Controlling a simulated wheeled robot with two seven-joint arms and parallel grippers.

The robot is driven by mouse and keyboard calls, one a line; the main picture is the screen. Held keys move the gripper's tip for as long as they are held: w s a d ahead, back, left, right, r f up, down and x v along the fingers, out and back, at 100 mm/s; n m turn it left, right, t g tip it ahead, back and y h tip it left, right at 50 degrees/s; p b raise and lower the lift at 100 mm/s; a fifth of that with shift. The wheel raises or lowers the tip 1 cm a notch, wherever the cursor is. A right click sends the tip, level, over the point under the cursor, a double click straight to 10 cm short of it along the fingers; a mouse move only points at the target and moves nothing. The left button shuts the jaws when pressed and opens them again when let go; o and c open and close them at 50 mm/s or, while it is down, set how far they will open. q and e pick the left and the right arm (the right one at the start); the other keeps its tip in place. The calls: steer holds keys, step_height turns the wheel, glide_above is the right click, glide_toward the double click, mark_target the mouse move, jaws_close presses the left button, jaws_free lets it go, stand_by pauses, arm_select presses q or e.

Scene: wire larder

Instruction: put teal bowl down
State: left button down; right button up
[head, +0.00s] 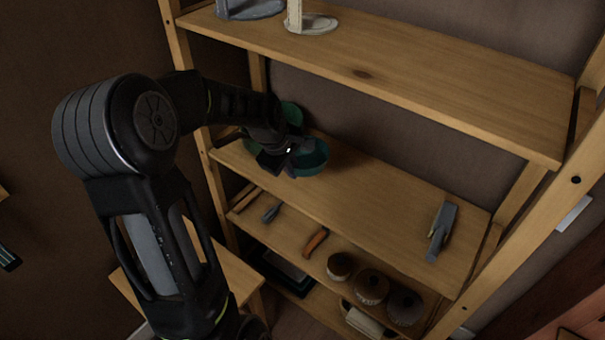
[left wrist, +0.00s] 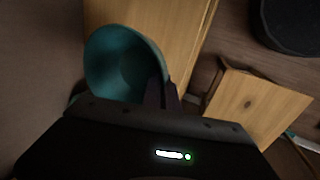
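The teal bowl (head: 314,160) is at the left end of the middle wooden shelf (head: 385,195), open side up. I cannot tell whether its base touches the board. My left gripper (head: 292,150) reaches in from the left and hides part of the bowl. In the left wrist view the bowl (left wrist: 115,60) fills the upper left, and the narrow fingers (left wrist: 162,92) sit close together at its rim, one on each side of the wall. The gripper looks shut on the rim. My right gripper is not in view.
A green round thing (head: 291,114) stands behind the bowl, partly hidden. A grey clamp-like tool (head: 440,232) lies at the shelf's right end; the middle is clear. The lower shelf holds an orange-handled tool (head: 316,241) and brown pots (head: 370,286). The upper shelf (head: 400,65) is close overhead.

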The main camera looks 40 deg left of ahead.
mark_target(302, 167)
arm_select(q)
steer(key=w, duration=0.4)
steer(key=shift+r+p, duration=0.1)
steer(key=shift+p, duration=0.3)
step_height(302, 167, down, 2)
steer(key=shift+f, duration=0.65)
step_height(302, 167, down, 3)
steer(key=shift+s+p, duration=0.1)
steer(key=shift+p, duration=0.55)
steer(key=shift+w+f+p, duration=0.2)
steer(key=shift+f+p, duration=0.05)
steer(key=shift+p, duration=0.05)
steer(key=shift+w+f, duration=0.1)
steer(key=shift+f, duration=0.05)
